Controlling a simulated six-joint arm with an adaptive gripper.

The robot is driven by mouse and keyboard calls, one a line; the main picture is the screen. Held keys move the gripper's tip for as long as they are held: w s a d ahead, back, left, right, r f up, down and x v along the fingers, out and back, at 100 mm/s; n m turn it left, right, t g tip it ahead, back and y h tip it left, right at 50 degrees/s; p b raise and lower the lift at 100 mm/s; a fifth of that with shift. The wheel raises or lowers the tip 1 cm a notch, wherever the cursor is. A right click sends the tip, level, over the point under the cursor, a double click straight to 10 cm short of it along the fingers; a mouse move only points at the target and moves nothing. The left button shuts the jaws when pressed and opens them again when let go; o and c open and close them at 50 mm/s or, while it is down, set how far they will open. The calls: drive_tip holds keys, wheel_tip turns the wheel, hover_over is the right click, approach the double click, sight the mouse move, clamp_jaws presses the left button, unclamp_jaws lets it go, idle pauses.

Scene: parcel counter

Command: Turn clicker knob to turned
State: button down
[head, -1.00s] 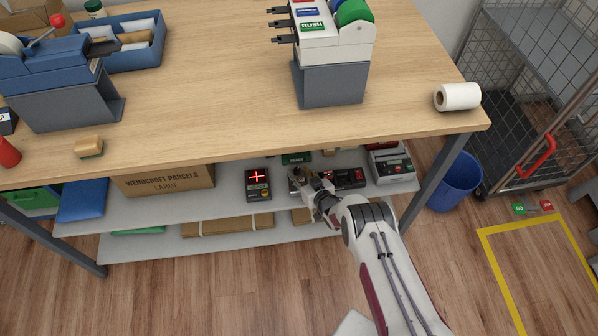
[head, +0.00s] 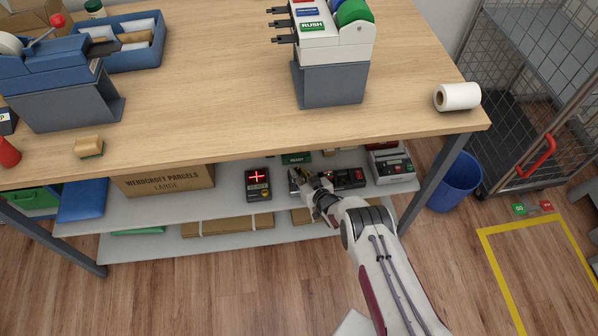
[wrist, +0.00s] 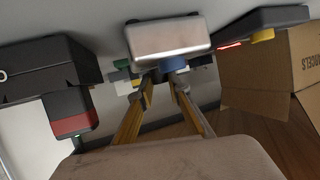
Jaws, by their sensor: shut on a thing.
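My gripper (head: 319,182) reaches under the counter to the upper shelf, at a small device (head: 296,177) that it partly covers. In the wrist view my gripper (wrist: 165,86) has both fingers closed in on a small blue knob (wrist: 174,66). The knob sticks out from a brushed-metal box (wrist: 169,40). The fingertips are at the knob's sides and it is partly hidden between them. The knob's pointer or marking cannot be made out, and the head view does not show the knob clearly.
On the same shelf stand a device with a lit red cross (head: 257,184) to the left, a dark device (head: 350,178) close on the right, and a grey terminal (head: 391,166). A large carton (head: 165,181) is further left. The counter top (head: 210,105) overhangs the shelf.

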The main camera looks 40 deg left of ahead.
drive_tip(key=shift+s+a+m+t+h, duration=0.2)
drive_tip(key=shift+m+t+h, duration=0.6)
drive_tip(key=shift+m+t, duration=0.35)
drive_tip(key=shift+s+a+m+t+h, duration=0.1)
drive_tip(key=shift+s+m+t+h, duration=0.05)
drive_tip(key=shift+m+t+h, duration=1.9)
drive_tip(key=shift+m+h, duration=0.45)
drive_tip(key=shift+m, duration=0.35)
drive_tip(key=c, duration=1.9)
unclamp_jaws()
drive_tip(key=shift+s+r, duration=0.1)
drive_tip(key=shift+s, duration=0.2)
drive_tip(key=v, duration=1.1)
drive_tip(key=shift+s+d, duration=0.15)
drive_tip(key=shift+s, duration=0.05)
